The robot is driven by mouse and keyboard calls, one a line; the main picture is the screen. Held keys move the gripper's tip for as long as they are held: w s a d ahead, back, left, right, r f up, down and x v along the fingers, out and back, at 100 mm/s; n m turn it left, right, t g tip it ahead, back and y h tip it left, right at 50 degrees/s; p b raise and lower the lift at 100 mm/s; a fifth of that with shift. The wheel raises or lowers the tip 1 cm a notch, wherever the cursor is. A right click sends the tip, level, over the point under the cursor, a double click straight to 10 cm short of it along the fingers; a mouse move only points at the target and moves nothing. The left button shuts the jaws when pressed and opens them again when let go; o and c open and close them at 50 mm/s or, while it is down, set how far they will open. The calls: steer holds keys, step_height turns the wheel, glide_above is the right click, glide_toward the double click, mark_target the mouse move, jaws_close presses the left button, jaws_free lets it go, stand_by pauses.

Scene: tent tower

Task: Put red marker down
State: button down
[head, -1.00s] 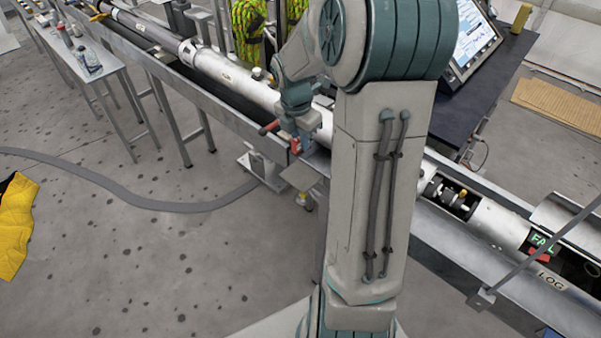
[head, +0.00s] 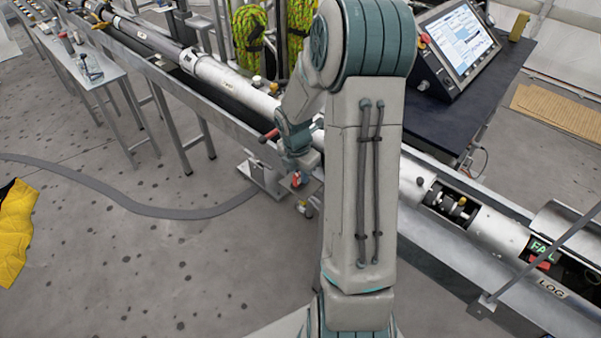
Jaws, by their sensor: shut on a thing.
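My gripper (head: 302,163) hangs beside the long trough, left of my forearm, with its fingers pointing down. It is shut on a small red thing, which looks like the red marker (head: 297,180). The marker shows just below the fingers, over or against a small grey plate (head: 287,184) at the trough's near side. I cannot tell whether the marker touches the plate. The fingers are small and partly hidden in this view.
A red handle (head: 268,136) sits on the trough's edge near my wrist. The trough (head: 215,107) holds a long white tube. A side table (head: 105,72) with bottles stands at left. A monitor (head: 458,42) stands on a dark table. A grey cable (head: 150,210) crosses the floor.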

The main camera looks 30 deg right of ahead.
mark_target(298, 174)
steer(key=shift+f, duration=0.2)
steer(key=c, duration=1.4)
jaws_free()
steer(key=shift+r, duration=0.15)
step_height(298, 174, up, 11)
steer(key=a, duration=0.1)
steer(key=s+a+r+m+t, duration=0.1)
steer(key=s+a+r+m, duration=0.2)
steer(key=s+m, duration=0.3)
steer(key=s+a+r+m+t+y, duration=0.1)
steer(key=s+a+r+m, duration=0.1)
steer(key=s+a+m, duration=0.3)
steer(key=s+a+r+m+t, duration=0.1)
steer(key=s+a+r+m, duration=0.2)
steer(key=s+a+m, duration=0.2)
steer(key=shift+s+r+m, duration=0.3)
steer(key=shift+s+m, duration=1.35)
steer(key=shift+m, duration=1.35)
